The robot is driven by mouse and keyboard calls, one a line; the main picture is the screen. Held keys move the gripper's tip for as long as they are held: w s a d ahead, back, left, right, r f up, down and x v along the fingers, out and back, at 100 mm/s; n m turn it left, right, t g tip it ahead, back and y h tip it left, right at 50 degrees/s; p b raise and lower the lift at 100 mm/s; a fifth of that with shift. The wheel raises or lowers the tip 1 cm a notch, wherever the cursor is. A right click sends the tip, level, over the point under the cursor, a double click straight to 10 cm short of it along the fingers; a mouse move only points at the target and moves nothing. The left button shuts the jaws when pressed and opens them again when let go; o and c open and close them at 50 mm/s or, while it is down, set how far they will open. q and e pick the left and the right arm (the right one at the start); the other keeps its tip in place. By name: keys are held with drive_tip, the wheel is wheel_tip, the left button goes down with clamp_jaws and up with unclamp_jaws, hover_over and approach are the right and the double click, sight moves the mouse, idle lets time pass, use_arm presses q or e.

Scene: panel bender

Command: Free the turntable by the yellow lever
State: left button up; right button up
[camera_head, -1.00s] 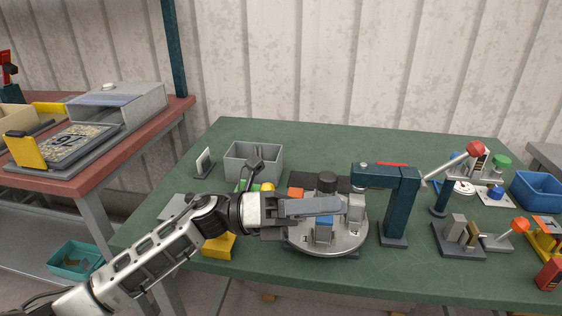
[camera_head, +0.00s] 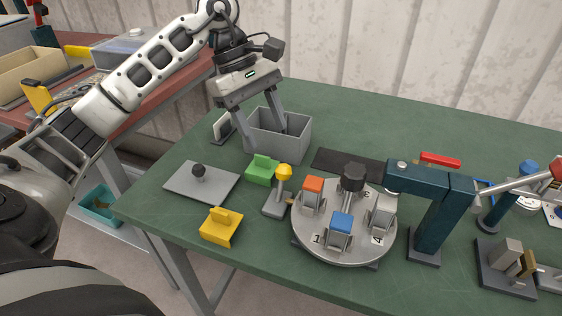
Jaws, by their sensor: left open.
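The turntable (camera_head: 345,250) is a round grey disc on the green table, with a dark knob (camera_head: 352,177) at its hub. Orange-topped (camera_head: 313,187), blue-topped (camera_head: 340,225) and plain grey (camera_head: 381,218) posts stand on it, with number labels beside them. The yellow lever (camera_head: 284,173) is a yellow ball on a short grey stem, upright on a small base just left of the disc. My left gripper (camera_head: 262,142) is open and empty, pointing down, above and left of the lever, in front of the grey bin. My right gripper is not in view.
A grey bin (camera_head: 292,143) stands behind the lever. A green block (camera_head: 261,170), a yellow block (camera_head: 221,227) and a grey plate with a black knob (camera_head: 203,182) lie to the left. A dark blue press arm (camera_head: 437,217) overhangs the turntable's right side.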

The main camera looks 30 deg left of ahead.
sight(281, 165)
use_arm(q)
drive_tip(key=x, duration=0.8)
drive_tip(key=shift+w+d+f+p, duration=0.1)
drive_tip(key=shift+d+f+p, duration=0.15)
drive_tip(key=shift+p, duration=0.05)
clamp_jaws()
